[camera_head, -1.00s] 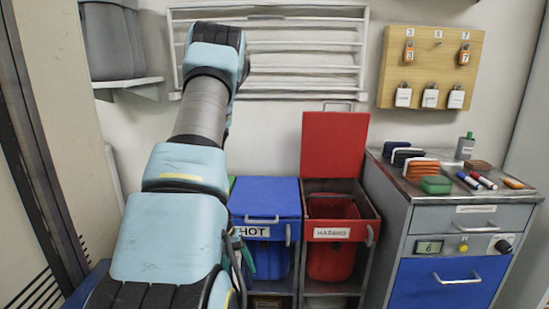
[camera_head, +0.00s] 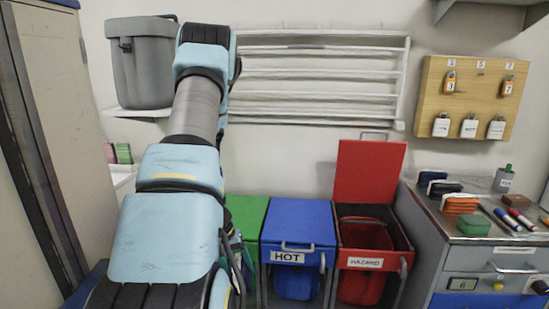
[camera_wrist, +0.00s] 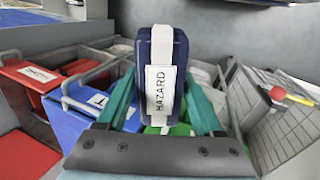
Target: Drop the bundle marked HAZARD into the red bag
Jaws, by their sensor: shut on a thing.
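A dark blue bundle with a white strap and a label reading HAZARD (camera_wrist: 178,88) is held upright in my gripper (camera_wrist: 166,105) in the wrist view. The teal fingers stand on both sides of it. In the head view my arm hides most of the gripper and the bundle. The red bag (camera_head: 360,284) hangs in the stand labelled HAZARD, whose red lid (camera_head: 370,172) is up. The bag is to the right of my arm in the head view. In the wrist view a red bin labelled in white (camera_wrist: 35,75) shows at the far left.
A blue-lidded bin marked HOT (camera_head: 300,222) and a green-lidded bin (camera_head: 246,214) stand left of the red one, lids down. A grey cabinet (camera_head: 445,262) with pens and small bundles is at the right. A grey bin (camera_head: 143,70) sits on a wall shelf.

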